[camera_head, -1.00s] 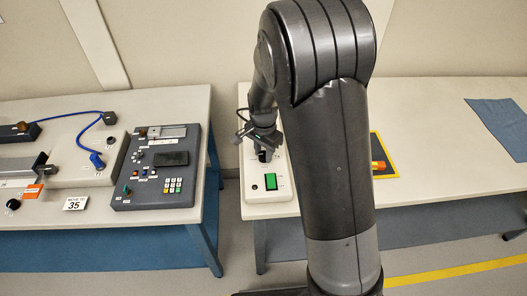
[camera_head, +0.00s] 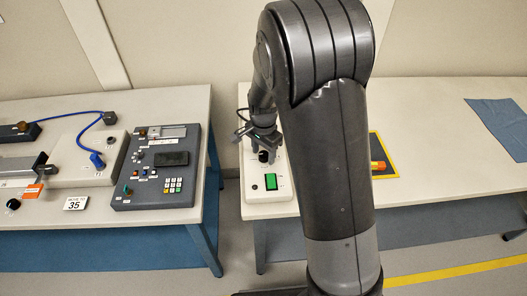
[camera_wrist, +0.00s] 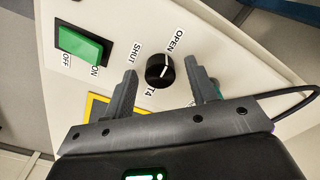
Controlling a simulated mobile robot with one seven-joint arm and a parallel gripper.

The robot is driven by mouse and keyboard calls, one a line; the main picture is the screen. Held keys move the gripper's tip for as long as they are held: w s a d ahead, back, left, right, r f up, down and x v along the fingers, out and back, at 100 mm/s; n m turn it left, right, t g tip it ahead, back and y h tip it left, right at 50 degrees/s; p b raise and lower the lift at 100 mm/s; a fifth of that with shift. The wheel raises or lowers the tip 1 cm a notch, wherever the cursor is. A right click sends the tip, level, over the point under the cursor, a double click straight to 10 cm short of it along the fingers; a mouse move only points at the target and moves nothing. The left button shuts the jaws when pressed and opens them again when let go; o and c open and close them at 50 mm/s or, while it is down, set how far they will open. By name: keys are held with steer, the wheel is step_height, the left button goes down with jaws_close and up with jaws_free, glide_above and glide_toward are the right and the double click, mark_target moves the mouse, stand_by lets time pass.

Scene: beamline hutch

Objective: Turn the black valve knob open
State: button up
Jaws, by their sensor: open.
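The black valve knob (camera_wrist: 160,71) stands on a white panel box (camera_head: 268,208), between labels reading OPEN, SHUT and T4. A white line marks its face, but I cannot tell for sure which label it points to. My gripper (camera_wrist: 161,72) is open, with one finger on each side of the knob in the wrist view and visible gaps to it. In the head view my gripper (camera_head: 264,146) is just above the knob (camera_head: 263,156), which is partly hidden beneath it.
A green ON/OFF switch (camera_wrist: 80,45) sits beside the knob on the same panel. A yellow-edged mat (camera_head: 385,171) with an orange item lies to the right. A grey keypad console (camera_head: 155,183) stands on the left table, across a gap.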

mark_target(264, 154)
step_height(264, 154, up, 11)
stand_by(0.6)
steer(key=shift+f, duration=0.1)
steer(key=s+d+r+n+t+y, duration=0.1)
steer(key=s+d+r+n+t, duration=0.35)
steer(key=s+r, duration=0.65)
steer(key=s+d+r+n, duration=0.1)
steer(key=s+d+n, duration=0.1)
steer(key=s, duration=0.4)
steer(key=s+d+r+n+t+h, duration=0.1)
steer(key=s+d+n, duration=0.2)
steer(key=s, duration=0.3)
steer(key=shift+s+d+r, duration=0.2)
steer(key=shift+d+r, duration=0.1)
steer(key=shift+c, duration=0.2)
stand_by(1.8)
